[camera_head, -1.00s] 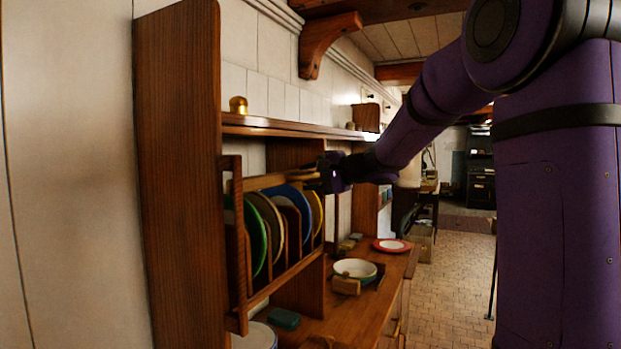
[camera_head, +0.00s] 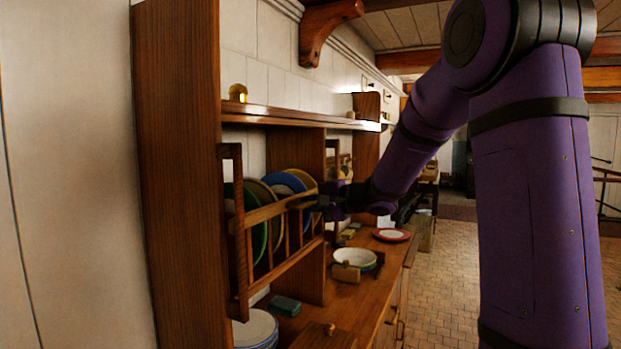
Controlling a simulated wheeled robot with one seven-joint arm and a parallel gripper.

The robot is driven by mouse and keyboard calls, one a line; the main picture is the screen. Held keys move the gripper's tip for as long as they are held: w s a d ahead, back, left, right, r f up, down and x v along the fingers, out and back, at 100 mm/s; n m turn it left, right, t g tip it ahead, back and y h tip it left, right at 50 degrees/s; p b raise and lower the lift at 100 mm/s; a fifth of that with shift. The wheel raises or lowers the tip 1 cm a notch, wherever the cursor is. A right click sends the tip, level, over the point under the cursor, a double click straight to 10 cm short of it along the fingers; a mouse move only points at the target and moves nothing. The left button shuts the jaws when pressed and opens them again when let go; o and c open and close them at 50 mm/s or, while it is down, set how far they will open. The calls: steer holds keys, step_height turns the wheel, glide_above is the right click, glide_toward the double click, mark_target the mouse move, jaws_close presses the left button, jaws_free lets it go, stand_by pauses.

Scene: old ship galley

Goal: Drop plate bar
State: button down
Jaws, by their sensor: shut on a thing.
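The plate bar (camera_head: 268,211) is a light wooden rail across the front of the plate rack (camera_head: 238,262). It runs in front of the upright plates, across their upper part. My gripper (camera_head: 318,201) is shut on the far end of the bar; the fingertips are small and dark at this distance. Behind the bar stand a green plate (camera_head: 259,238), a tan plate (camera_head: 262,189) and a blue-rimmed plate (camera_head: 284,183). The bar's near end meets the rack's near post.
The counter below holds a stacked bowl (camera_head: 354,257), a red-rimmed plate (camera_head: 392,235), a green block (camera_head: 285,306) and a plate stack (camera_head: 256,330). A shelf (camera_head: 290,119) with a brass object (camera_head: 238,93) runs above. The tiled floor (camera_head: 450,280) is open to the right.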

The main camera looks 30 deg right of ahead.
step_height(320, 180, down, 14)
steer(key=shift+r, duration=0.2)
steer(key=shift+s, duration=0.1)
steer(key=c, duration=1.2)
jaws_free()
steer(key=shift+f, duration=0.15)
steer(key=shift+o, duration=0.4)
steer(key=shift+r, duration=0.2)
steer(key=v, duration=1)
steer(key=shift+s+d, duration=0.15)
steer(key=shift+s, duration=0.15)
